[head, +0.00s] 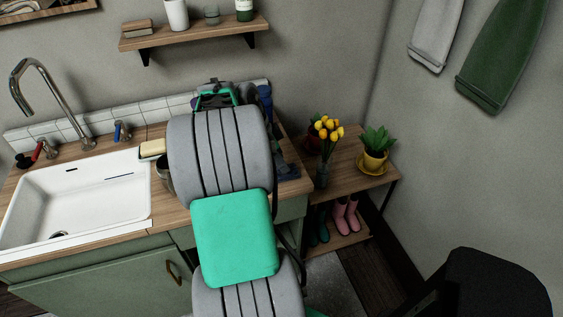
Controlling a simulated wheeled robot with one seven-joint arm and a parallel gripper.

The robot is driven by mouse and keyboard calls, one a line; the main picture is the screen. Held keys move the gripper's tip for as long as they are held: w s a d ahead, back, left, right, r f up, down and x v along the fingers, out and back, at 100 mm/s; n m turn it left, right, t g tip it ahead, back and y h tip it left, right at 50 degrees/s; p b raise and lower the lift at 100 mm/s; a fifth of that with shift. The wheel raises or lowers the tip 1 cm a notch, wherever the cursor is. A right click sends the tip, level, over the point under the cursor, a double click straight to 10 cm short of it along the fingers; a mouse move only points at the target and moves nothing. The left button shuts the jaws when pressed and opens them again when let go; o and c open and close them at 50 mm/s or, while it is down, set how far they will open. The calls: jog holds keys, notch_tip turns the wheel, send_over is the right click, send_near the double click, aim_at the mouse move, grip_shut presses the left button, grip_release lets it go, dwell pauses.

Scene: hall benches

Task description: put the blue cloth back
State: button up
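A dark blue cloth (289,172) shows at the right end of the wooden counter, just right of my arm. Dark blue also shows higher up, against the wall beside my gripper; I cannot tell whether it is the same cloth. My arm hides much of this area. My gripper (215,98) is at the back of the counter, mostly behind my own grey arm link. Its fingertips are not clearly seen, so I cannot tell whether it is open or holds anything.
A white sink (75,200) with a tap is set in the counter (165,220) at left. A lower wooden shelf unit (345,165) at right bears yellow flowers (328,130) and a potted plant (376,150). A wall shelf (195,35) hangs above.

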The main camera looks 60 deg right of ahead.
jog(key=p+v, duration=0.1)
jog(key=v, duration=0.9)
jog(key=w+a+n+t, duration=0.3)
jog(key=w+a+n, duration=0.75)
jog(key=a, duration=0.35)
jog(key=s+a+f+n+t+y, duration=0.1)
jog(key=a+n, duration=0.7)
jog(key=a, duration=0.5)
jog(key=a+f+n+t+y, duration=0.2)
jog(key=a+n, duration=0.6)
jog(key=a, duration=0.4)
jog(key=shift+s+a+f+n, duration=0.2)
jog(key=shift+s+a+n, duration=0.15)
jog(key=shift+s+a, duration=0.05)
